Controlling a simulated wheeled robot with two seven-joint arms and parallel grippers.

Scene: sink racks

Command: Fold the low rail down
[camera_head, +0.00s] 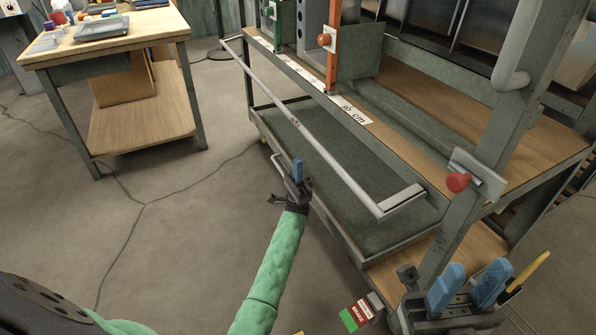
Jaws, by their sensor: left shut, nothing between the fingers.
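The low rail (335,170) is a long thin pale-grey bar. It runs along the front of the rack, standing out from it on short end arms, above the lower green-grey tray. Its near end arm (402,201) meets the rack by the right post. My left gripper (297,170) has blue fingertips and is shut and empty. It appears close to the rail's outer side, around mid-length; I cannot tell whether it touches. My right gripper (467,288) is at lower right, its two blue fingers apart with nothing between them, away from the rail.
The rack's post (490,130) carries a red knob (458,182). An orange upright (333,45) and a green upright (277,25) stand behind the rail. A wooden table (105,42) with small items is at upper left. The floor between is clear.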

